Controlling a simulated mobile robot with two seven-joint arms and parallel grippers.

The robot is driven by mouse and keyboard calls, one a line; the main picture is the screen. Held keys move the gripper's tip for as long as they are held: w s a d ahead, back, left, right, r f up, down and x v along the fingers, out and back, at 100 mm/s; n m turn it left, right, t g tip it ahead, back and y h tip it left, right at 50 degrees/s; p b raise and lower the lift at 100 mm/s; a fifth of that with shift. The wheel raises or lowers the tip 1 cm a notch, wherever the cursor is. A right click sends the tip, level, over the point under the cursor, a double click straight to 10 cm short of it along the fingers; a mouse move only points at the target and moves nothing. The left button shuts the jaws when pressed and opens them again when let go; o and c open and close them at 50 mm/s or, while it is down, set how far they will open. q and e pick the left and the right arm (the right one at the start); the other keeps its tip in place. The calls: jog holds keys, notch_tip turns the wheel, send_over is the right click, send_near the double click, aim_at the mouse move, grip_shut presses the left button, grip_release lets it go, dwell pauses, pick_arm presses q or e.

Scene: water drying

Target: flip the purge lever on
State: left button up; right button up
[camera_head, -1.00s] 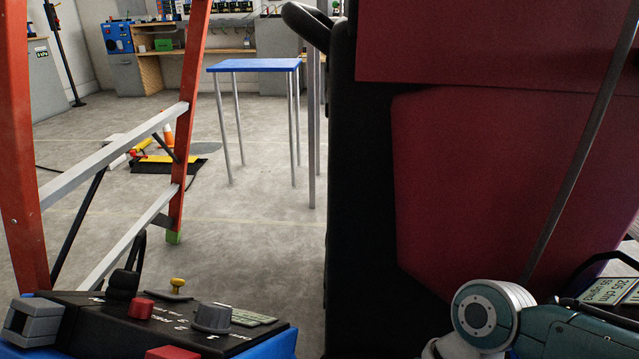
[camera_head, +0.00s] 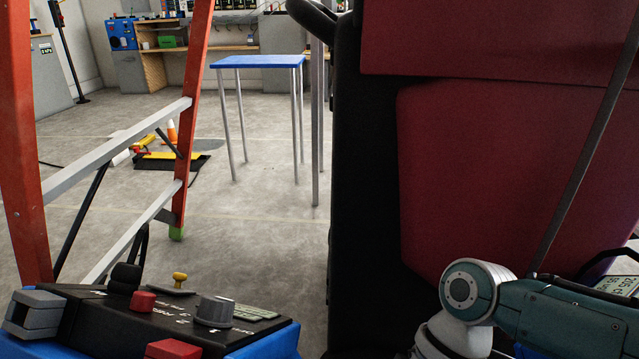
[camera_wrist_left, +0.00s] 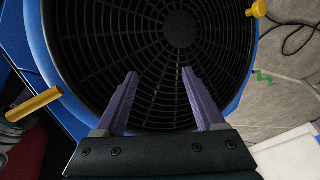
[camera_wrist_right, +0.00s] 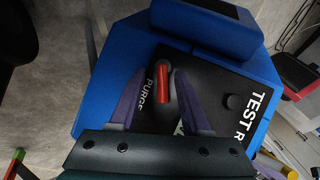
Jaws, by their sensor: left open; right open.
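The purge lever (camera_wrist_right: 164,84) is a small red bar on a black panel (camera_wrist_right: 205,72) beside the printed word PURGE, seen in the right wrist view. My right gripper (camera_wrist_right: 159,71) is open, with its purple fingers on either side of the lever in the picture. Whether they touch it I cannot tell. My left gripper (camera_wrist_left: 160,73) is open and empty in front of a round black fan grille (camera_wrist_left: 150,35) in a blue housing. In the head view neither gripper shows; part of my right arm (camera_head: 480,295) is at the lower right.
A dark round knob (camera_wrist_right: 233,102) sits on the panel near TEST lettering. In the head view, a black-topped blue unit (camera_head: 190,312) with knobs is at lower left, an orange ladder (camera_head: 190,110) at left, and a large dark red cabinet (camera_head: 500,170) blocks the right.

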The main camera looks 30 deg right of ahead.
jog(key=p+v, duration=0.5)
jog(key=v, duration=0.5)
